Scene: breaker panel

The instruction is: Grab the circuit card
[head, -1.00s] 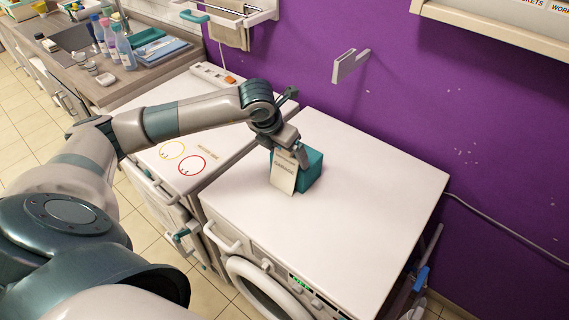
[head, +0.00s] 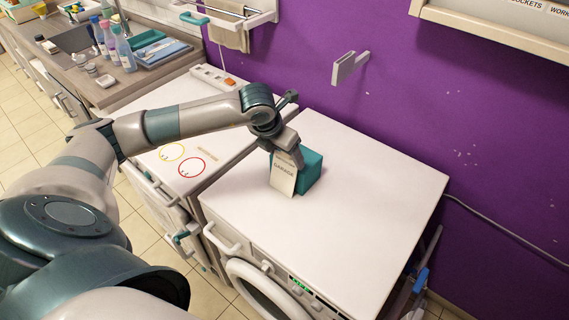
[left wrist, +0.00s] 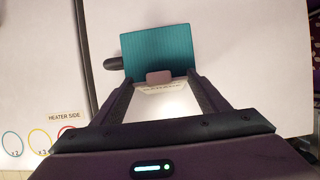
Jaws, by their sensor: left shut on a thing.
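The circuit card (head: 284,178) is a cream card with dark lettering, standing tilted against a teal block (head: 309,171) on the white washing machine top. My left gripper (head: 291,153) reaches down to the card's upper edge and is shut on it. In the left wrist view the card (left wrist: 165,103) shows pale between the two fingers (left wrist: 159,78), with the teal block (left wrist: 158,49) just beyond them. The lower part of the card is hidden there by the gripper body. My right gripper is not in view.
The washing machine top (head: 370,190) is mostly clear around the block. A second white appliance (head: 150,125) with yellow and red rings stands to the left.

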